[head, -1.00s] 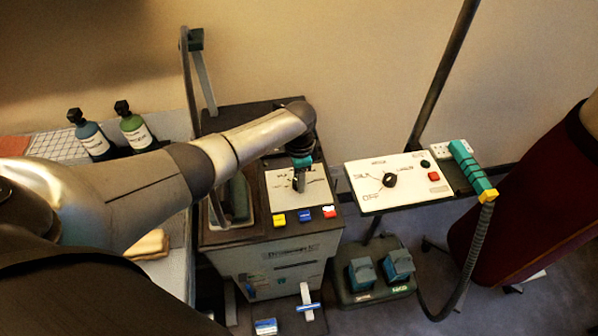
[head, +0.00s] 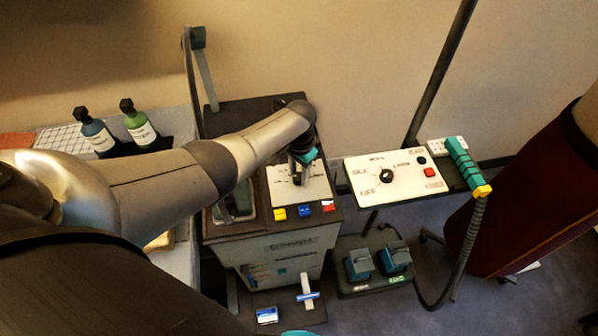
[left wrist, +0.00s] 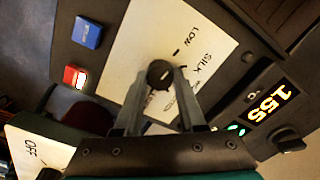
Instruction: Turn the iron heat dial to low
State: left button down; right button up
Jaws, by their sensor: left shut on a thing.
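The heat dial (left wrist: 160,74) is a round dark knob on a white panel (left wrist: 130,70) with printed labels. In the left wrist view, LOW and SILK can be read beside it, and other lettering is partly covered by the fingers. My left gripper (left wrist: 158,84) is shut on the dial, one finger on each side. I cannot tell exactly where its pointer stands. In the head view my left gripper (head: 301,178) is over the same white panel (head: 318,187), on top of the dark machine, and hides the dial.
A second white panel (head: 440,182) with a black dial (head: 386,176) and red button stands to the right. Yellow, blue and red buttons line the machine's front edge. A teal-handled hose (head: 463,160) hangs at the right.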

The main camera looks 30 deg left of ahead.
aim_at(299, 176)
dwell(0.3)
pick_arm(q)
jog(key=c, duration=0.5)
grip_release()
notch_tip(299, 176, up, 15)
jog(key=p, duration=0.4)
jog(key=shift+r, duration=0.15)
jog(key=shift+d, duration=0.15)
